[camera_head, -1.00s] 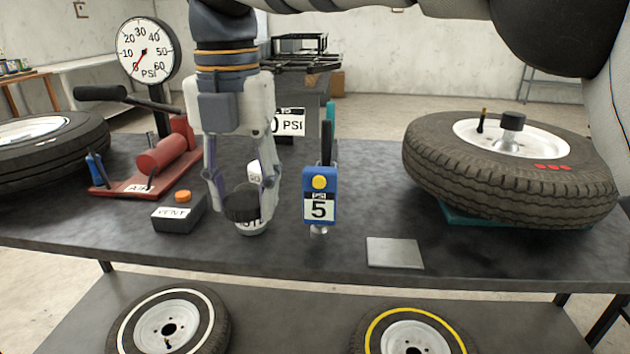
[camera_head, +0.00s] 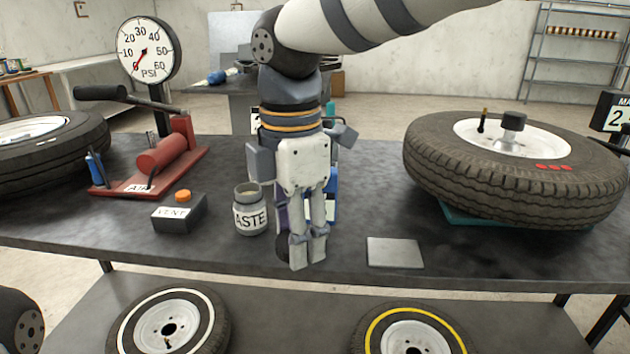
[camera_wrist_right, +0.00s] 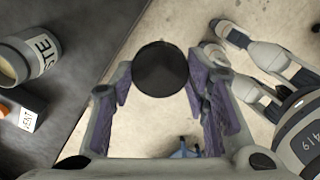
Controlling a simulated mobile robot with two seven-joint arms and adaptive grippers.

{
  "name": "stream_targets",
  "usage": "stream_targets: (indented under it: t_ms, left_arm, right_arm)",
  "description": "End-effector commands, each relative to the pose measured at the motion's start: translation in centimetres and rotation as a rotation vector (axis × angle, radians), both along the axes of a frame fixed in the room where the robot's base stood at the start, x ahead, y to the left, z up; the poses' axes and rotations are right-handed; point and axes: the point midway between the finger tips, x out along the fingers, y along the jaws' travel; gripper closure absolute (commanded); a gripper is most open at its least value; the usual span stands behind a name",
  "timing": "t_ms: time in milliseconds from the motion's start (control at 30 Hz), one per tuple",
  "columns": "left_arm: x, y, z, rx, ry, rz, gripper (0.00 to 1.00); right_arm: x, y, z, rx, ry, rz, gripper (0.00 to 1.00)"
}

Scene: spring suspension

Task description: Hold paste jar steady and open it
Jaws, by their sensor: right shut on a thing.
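The paste jar (camera_head: 250,216) stands upright on the bench with its mouth uncovered. Its label reads "ASTE", and it also shows at the left of the right wrist view (camera_wrist_right: 30,57). My right gripper (camera_head: 297,250) is just right of the jar, near the bench's front edge, apart from it. It is shut on the round black lid (camera_wrist_right: 160,69), which is mostly hidden behind the fingers in the head view.
The vent box (camera_head: 179,214) with an orange button is left of the jar. A grey plate (camera_head: 394,252) lies to the right, before a large tire (camera_head: 515,195). A red pump (camera_head: 160,160) stands at left.

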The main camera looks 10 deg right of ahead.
Motion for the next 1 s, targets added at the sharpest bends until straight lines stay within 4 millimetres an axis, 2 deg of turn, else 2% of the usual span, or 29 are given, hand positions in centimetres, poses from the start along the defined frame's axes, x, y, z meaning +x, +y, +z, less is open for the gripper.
stream_targets:
  t_ms: [300,600,800,1000]
  left_arm:
    - [0.0,0.0,0.0,-0.001,0.0,0.001,0.3]
    - [0.0,0.0,0.0,0.0,0.0,0.002,0.3]
    - [0.0,0.0,0.0,0.0,0.0,0.002,0.3]
    - [0.0,0.0,0.0,0.0,0.0,0.002,0.3]
  right_arm:
    - [-2.2,-5.8,-5.3,-0.005,-0.001,-0.898,0.91]
    - [-3.8,-9.9,-9.3,-0.002,-0.002,-1.583,0.91]
    - [-4.6,-11.9,-11.2,-0.003,-0.001,-1.909,0.91]
    - [-5.1,-11.6,-11.4,-0.024,0.026,-1.902,0.91]
